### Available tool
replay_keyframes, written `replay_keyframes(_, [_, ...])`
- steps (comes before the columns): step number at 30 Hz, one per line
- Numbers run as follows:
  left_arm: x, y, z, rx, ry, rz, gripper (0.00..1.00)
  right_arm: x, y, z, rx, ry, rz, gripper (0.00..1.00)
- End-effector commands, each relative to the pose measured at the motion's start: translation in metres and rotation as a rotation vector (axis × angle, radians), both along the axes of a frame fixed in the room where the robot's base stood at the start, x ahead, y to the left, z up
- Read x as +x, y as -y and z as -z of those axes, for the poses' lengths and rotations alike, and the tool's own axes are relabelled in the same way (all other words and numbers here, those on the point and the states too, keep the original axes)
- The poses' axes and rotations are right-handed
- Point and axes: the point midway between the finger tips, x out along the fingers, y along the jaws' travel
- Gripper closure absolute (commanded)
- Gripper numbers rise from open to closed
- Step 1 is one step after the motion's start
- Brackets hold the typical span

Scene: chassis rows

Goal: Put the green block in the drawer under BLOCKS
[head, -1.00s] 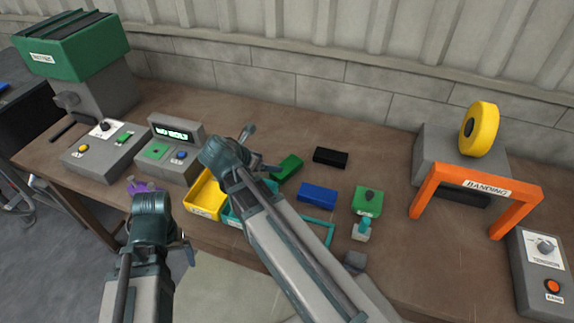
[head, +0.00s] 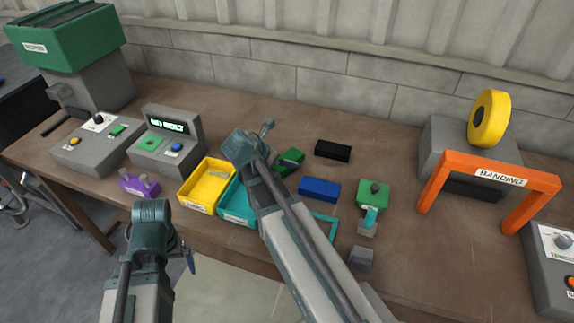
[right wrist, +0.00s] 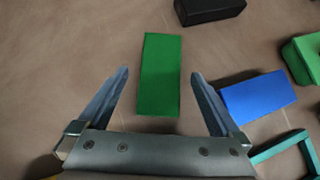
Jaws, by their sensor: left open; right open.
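The green block (head: 292,157) lies on the bench behind the teal bin, partly covered by my right gripper in the head view. In the right wrist view the green block (right wrist: 160,76) shows whole, lying lengthwise between the two fingers. My right gripper (right wrist: 160,74) is open, with one finger on each side of the block and gaps visible on both sides; its height above the block is unclear. My left gripper (head: 186,252) is open and empty near the front edge of the bench. I see no drawer labelled BLOCKS.
A black block (head: 332,150) and a blue block (head: 319,190) lie beside the green one. A yellow bin (head: 187,206) and a teal bin (head: 236,215) stand at the left. A green-topped item (head: 372,194) and an orange BANDING frame (head: 488,170) are to the right.

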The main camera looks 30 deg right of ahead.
Motion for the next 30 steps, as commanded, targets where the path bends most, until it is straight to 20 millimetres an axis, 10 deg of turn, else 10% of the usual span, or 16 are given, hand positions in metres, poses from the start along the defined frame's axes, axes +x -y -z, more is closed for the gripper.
replay_keyframes(14, [0.0,0.0,0.026,0.0,0.0,0.0,0.01,0.008,0.025,0.026,0.0,0.0,0.0,0.0])
replay_keyframes(30, [0.0,0.0,0.026,0.0,0.0,0.0,0.01,0.008,0.025,0.026,0.0,-0.001,0.001,0.95])
